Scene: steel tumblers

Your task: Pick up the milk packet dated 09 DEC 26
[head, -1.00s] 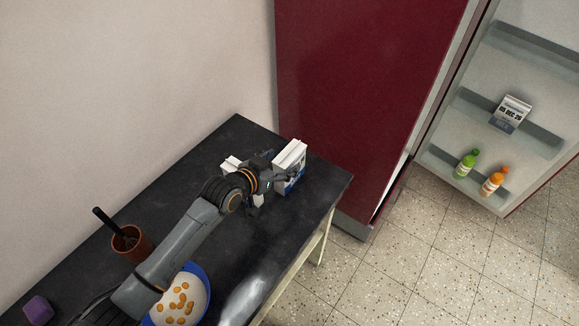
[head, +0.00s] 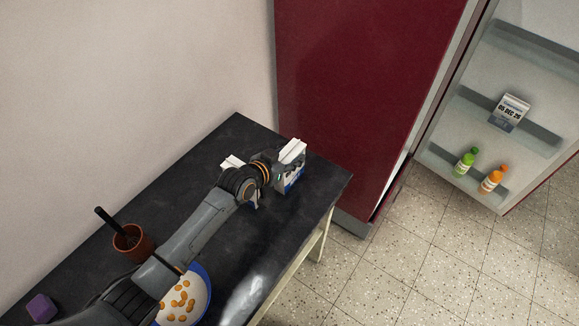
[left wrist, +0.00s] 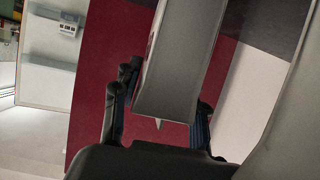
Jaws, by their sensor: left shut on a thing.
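A white and blue milk packet (head: 292,151) stands near the far right end of the dark counter. My left gripper (head: 284,172) is shut on it. In the left wrist view this packet (left wrist: 178,65) sits between the two fingers of my left gripper (left wrist: 165,95), with a plain grey-white face toward the camera; its date cannot be read. A second white packet (head: 231,162) is partly hidden behind my left arm, its date not visible. A third packet (head: 511,112) stands on the fridge door shelf; its small print looks like 05 DEC 26. My right gripper is not in view.
The dark red fridge (head: 360,90) stands close beyond the counter (head: 150,205), its door open at right. Green (head: 466,161) and orange (head: 493,179) bottles stand on the lower door shelf. A brown cup (head: 133,243), a blue-rimmed bowl (head: 206,283) and a purple block (head: 41,308) are on the counter.

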